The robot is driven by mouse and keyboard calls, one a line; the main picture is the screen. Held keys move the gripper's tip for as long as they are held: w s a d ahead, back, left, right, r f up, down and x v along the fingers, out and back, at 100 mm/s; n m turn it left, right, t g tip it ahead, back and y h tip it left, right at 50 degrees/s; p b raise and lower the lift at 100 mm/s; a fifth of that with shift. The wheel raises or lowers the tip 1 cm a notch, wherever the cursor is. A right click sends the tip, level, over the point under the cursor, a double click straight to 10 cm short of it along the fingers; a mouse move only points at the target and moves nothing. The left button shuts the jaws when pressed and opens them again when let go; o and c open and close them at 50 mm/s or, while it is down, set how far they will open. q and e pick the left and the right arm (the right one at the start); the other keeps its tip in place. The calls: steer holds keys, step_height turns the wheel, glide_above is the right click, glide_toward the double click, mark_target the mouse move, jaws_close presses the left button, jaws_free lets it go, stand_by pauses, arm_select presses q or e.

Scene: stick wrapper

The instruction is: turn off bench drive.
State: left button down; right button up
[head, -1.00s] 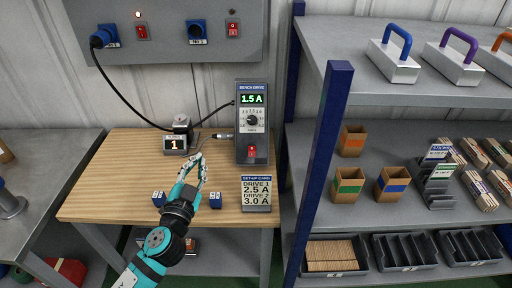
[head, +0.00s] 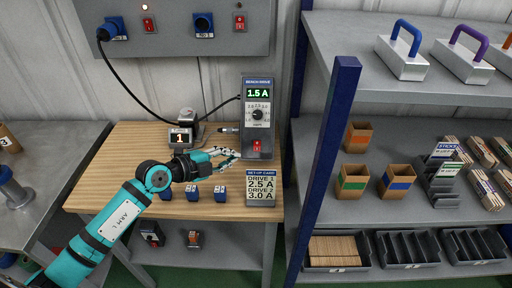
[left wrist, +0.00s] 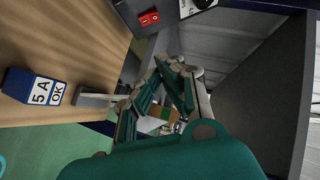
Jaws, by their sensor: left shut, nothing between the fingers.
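The bench drive (head: 257,116) is a grey upright box at the back right of the wooden bench. Its lit display reads 1.5 A, with a dial below. A red rocker switch (head: 256,146) sits near its base and also shows at the top of the left wrist view (left wrist: 149,18). My left gripper (head: 236,154) is shut and empty, just left of the drive's lower part and apart from the switch in the head view. My right gripper is not in view.
A set-up card (head: 261,188) stands in front of the drive. Several small blue blocks (head: 220,194) stand along the bench's front. A grey unit showing 1 (head: 181,137) stands behind my left arm. A blue shelf post (head: 335,150) rises at the right.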

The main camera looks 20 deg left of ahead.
mark_target(256, 149)
arm_select(q)
steer(key=x, duration=0.4)
steer(key=a+x, duration=0.1)
steer(key=x, duration=0.7)
steer(key=shift+w+a+f+b, duration=0.2)
steer(key=shift+w+f+b, duration=0.1)
steer(key=shift+w, duration=0.05)
steer(key=shift+w+a+f, duration=0.25)
steer(key=shift+w, duration=0.3)
steer(key=shift+r, duration=0.1)
